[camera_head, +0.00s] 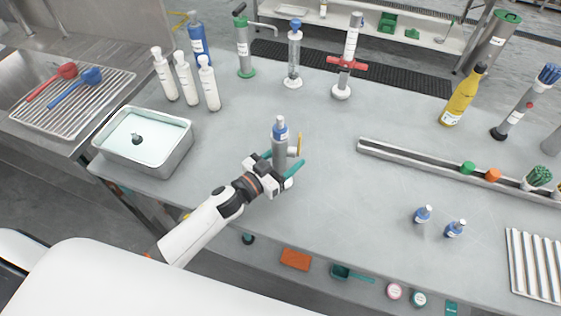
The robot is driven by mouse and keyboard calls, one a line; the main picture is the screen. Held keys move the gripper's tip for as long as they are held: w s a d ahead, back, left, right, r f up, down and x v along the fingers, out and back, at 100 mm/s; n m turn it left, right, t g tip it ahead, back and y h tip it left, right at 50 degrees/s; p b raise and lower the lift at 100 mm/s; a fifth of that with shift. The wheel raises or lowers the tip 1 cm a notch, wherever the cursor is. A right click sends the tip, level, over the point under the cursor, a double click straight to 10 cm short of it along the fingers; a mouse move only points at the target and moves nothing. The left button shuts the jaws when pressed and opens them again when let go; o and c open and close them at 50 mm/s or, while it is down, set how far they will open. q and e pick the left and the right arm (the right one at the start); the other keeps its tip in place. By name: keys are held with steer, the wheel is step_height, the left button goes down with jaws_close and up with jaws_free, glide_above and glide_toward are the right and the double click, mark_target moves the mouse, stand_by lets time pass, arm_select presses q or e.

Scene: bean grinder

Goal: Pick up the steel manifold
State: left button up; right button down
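A grey metal cylinder with a blue top and a white label (280,150) stands upright near the middle of the table, with a small side fitting on its right. It may be the steel manifold; I cannot be sure. My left gripper (284,160) reaches in from the lower left, its teal fingers spread on either side of the cylinder. The fingers look open, with a gap on the right. The cylinder's lower part is partly hidden by the gripper. My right gripper is not in view.
A long metal channel (412,157) lies to the right. A metal tub (180,151) and white bottles (186,80) stand to the left. A red-handled cylinder (347,66) stands behind. Two small blue-topped bottles (422,215) (455,229) are front right. Table around the gripper is mostly clear.

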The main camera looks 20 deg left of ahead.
arm_select(q)
steer(key=shift+r, duration=0.1)
jaws_close()
